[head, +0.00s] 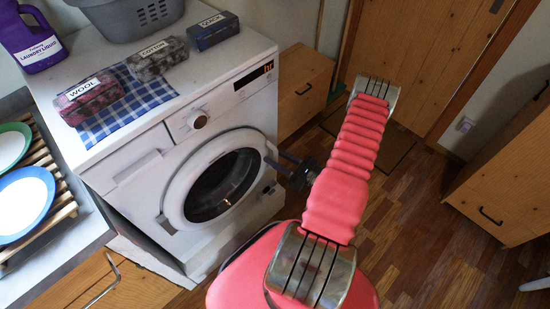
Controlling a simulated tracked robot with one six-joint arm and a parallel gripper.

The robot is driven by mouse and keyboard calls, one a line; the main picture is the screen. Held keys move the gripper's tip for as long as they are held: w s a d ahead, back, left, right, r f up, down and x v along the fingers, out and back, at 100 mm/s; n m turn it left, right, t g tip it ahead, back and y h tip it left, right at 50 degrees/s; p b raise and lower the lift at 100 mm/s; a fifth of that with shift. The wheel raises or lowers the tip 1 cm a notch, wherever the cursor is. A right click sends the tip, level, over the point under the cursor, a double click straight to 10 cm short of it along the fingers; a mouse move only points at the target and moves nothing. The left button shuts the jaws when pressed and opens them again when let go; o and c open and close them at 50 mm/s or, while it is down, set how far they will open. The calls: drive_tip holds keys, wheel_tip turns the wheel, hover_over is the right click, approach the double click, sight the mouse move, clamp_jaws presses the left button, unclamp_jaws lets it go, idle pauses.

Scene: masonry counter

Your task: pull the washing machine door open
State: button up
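The white washing machine (130,160) stands at the left, its front turned toward the right. Its round door has a white ring (180,190) and dark glass (222,187). A hinge-like part (165,222) shows at the door's lower left. The door looks shut or nearly so; I cannot tell if there is a small gap. My gripper (274,160) is at the door's right edge, its dark fingers pointing left toward the rim. The handle is not clearly visible there. I cannot tell whether the fingers touch the door or how far apart they are.
A wooden cabinet (302,90) stands behind my gripper. Bare wooden floor (420,220) lies at the right.

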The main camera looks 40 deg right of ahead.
drive_tip(key=shift+c, duration=0.4)
clamp_jaws()
drive_tip(key=shift+a, duration=0.15)
drive_tip(key=shift+s, duration=0.15)
